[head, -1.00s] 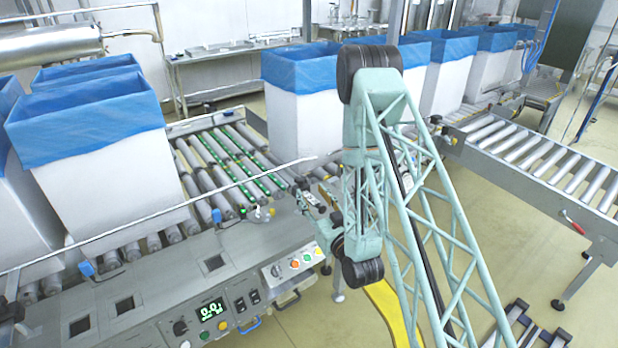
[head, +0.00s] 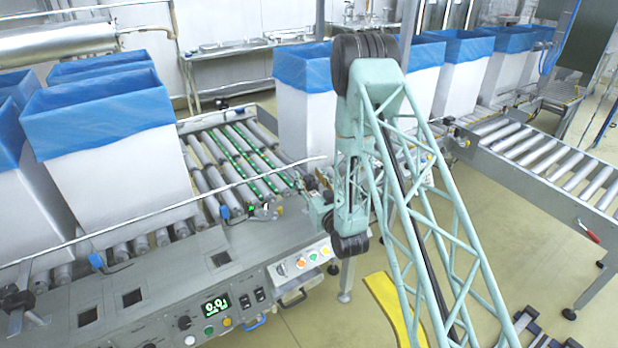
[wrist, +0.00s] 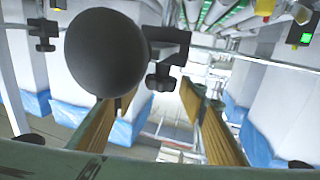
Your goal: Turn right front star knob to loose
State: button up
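In the wrist view, a dark star-shaped knob (wrist: 160,78) hangs below a black clamp block (wrist: 168,45). My gripper (wrist: 157,90) is open, its two orange-brown fingers apart, with the knob showing between the fingertips. I cannot tell whether the fingers touch it. A large dark round ball (wrist: 105,52) covers part of the left finger's side of the view. Another dark clamp with a knob (wrist: 44,30) is at upper left. In the head view, my gripper (head: 313,186) is near the right end of the roller conveyor, small and partly hidden by my arm; the knob cannot be made out there.
A long guide rail (head: 240,180) crosses above the rollers. The control panel (head: 215,305) is in front. White boxes with blue liners stand left (head: 115,150) and behind my arm (head: 305,110). A second roller conveyor (head: 530,150) lies right. Floor at lower right is mostly open.

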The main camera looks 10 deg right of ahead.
jog(key=shift+c, duration=0.7)
jog(key=c, duration=0.7)
jog(key=shift+n+y, duration=0.9)
jog(key=shift+y, duration=0.5)
jog(key=shift+n+g+y, duration=0.4)
jog(key=shift+y, duration=0.2)
jog(key=shift+n+g+y, duration=1.6)
jog(key=shift+n+y, duration=0.4)
jog(key=shift+y, duration=0.7)
jog(key=shift+a+f+n+g+y, duration=0.1)
jog(key=shift+n+g+y, duration=2.45)
jog(key=shift+g, duration=0.65)
jog(key=shift+n+g+y, duration=0.35)
jog(key=shift+n+g, duration=0.9)
jog(key=shift+g, duration=0.6)
jog(key=shift+n+g+y, duration=0.3)
jog(key=shift+n+g, duration=0.9)
jog(key=shift+g, duration=0.65)
jog(key=shift+s+n+g, duration=0.1)
jog(key=shift+n+g, duration=0.3)
jog(key=shift+g, duration=0.2)
